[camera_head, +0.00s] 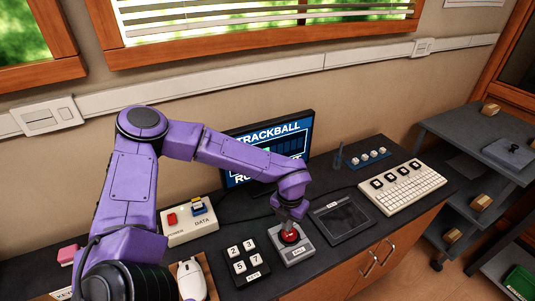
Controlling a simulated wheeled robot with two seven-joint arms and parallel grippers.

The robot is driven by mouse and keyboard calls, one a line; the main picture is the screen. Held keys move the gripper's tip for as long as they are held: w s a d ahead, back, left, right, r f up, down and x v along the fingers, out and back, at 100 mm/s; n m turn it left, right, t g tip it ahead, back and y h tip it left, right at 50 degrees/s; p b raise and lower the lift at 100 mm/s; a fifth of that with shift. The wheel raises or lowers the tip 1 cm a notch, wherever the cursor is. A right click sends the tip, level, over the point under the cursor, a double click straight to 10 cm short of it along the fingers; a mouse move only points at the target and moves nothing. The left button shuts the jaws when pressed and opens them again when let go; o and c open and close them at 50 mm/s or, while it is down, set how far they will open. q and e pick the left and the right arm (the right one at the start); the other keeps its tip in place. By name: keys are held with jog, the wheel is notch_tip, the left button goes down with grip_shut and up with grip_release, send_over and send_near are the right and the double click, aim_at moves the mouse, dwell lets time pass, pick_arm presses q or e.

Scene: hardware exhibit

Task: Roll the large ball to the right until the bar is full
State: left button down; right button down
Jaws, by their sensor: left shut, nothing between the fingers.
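The large ball is a red trackball (290,236) set in a grey base (293,255) on the dark counter. My left arm reaches in from the left, and its gripper (291,224) points down at the top of the ball. The gripper is shut and empty; it seems to touch the ball, but the contact is too small to be sure. A monitor (307,125) behind the arm reads "TRACKBALL". My right gripper is not in view.
A keypad (247,265) stands left of the trackball base, and a dark tablet (342,219) stands right of it. A white keyboard (403,189), a power and data box (189,226) and a white mouse (191,280) also lie on the counter. A grey shelf cart (460,128) stands at right.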

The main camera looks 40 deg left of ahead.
pick_arm(q)
jog(key=shift+f+b, duration=0.55)
jog(key=shift+f, duration=0.15)
jog(key=shift+w+d+r, duration=0.1)
jog(key=shift+w, duration=0.1)
dwell(0.4)
jog(key=shift+w+d, duration=0.25)
jog(key=shift+w, duration=0.25)
jog(key=shift+w+d, duration=0.1)
jog(key=shift+w, duration=0.2)
dwell(0.4)
jog(key=shift+r+p, duration=0.6)
jog(key=shift+r, duration=0.1)
jog(key=shift+s, duration=0.1)
